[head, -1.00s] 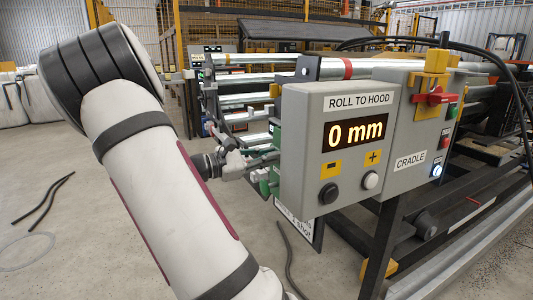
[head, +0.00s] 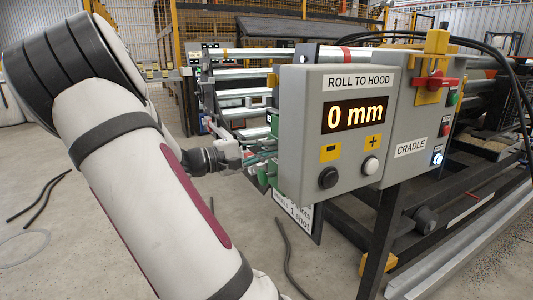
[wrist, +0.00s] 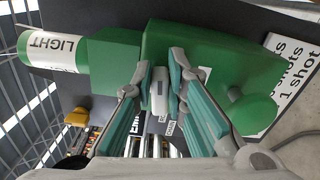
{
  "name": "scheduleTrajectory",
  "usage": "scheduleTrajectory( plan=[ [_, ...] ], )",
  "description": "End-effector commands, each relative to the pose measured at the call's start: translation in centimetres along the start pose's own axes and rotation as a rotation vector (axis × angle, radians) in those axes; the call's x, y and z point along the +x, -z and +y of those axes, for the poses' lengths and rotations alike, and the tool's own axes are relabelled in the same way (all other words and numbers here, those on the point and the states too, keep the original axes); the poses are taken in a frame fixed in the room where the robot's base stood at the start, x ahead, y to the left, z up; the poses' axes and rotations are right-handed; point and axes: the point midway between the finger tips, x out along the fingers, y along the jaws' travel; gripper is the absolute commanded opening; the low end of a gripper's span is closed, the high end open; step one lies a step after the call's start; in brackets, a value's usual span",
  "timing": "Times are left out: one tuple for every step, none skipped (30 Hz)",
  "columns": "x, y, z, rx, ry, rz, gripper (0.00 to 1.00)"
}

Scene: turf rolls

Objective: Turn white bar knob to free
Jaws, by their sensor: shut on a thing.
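The white bar knob (wrist: 159,92) sits between my gripper's teal-padded fingers (wrist: 160,80) in the wrist view, on the face of a green housing (wrist: 215,70). The fingers are shut on it, one on each side. The bar's long side runs up and down in that view. A green cylinder with a LIGHT label (wrist: 52,48) adjoins the housing at upper left. In the head view my gripper (head: 252,158) reaches the green parts left of the grey control box (head: 297,150); the knob is not visible there.
A yellow knob (wrist: 78,117) is at left and a green rounded knob (wrist: 253,114) at right in the wrist view. The control box reads 0 mm. A CRADLE box (head: 420,120) with a red handle stands beside it. Cables lie on the floor.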

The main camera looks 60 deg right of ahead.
Motion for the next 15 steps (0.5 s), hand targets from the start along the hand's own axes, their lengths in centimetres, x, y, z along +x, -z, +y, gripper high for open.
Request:
scheduleTrajectory(
  plan=[
    [-0.07, 0.01, -0.34, 0.028, 0.002, 0.0, 0.0],
    [-0.06, 0.0, -0.36, 0.046, 0.002, 0.0, 0.0],
    [-0.06, 0.0, -0.39, 0.067, 0.002, 0.0, 0.0],
    [-0.05, 0.0, -0.41, 0.082, 0.002, 0.0, 0.0],
    [-0.05, 0.01, -0.42, 0.095, 0.002, 0.0, 0.0],
    [-0.05, 0.01, -0.44, 0.112, 0.002, 0.0, 0.0],
    [-0.05, 0.01, -0.46, 0.122, 0.002, 0.0, 0.0],
    [-0.05, 0.01, -0.47, 0.132, 0.002, 0.0, 0.0],
    [-0.05, 0.02, -0.48, 0.144, 0.002, 0.0, 0.0],
    [-0.05, 0.02, -0.48, 0.151, 0.003, 0.0, 0.0],
    [-0.05, 0.02, -0.48, 0.158, 0.003, 0.0, 0.0],
    [-0.05, 0.02, -0.48, 0.165, 0.003, 0.0, 0.0],
    [-0.05, 0.02, -0.48, 0.17, 0.003, 0.0, 0.0],
    [-0.06, 0.02, -0.48, 0.174, 0.003, 0.0, 0.0],
    [-0.06, 0.02, -0.48, 0.178, 0.003, 0.0, 0.0]
  ],
)
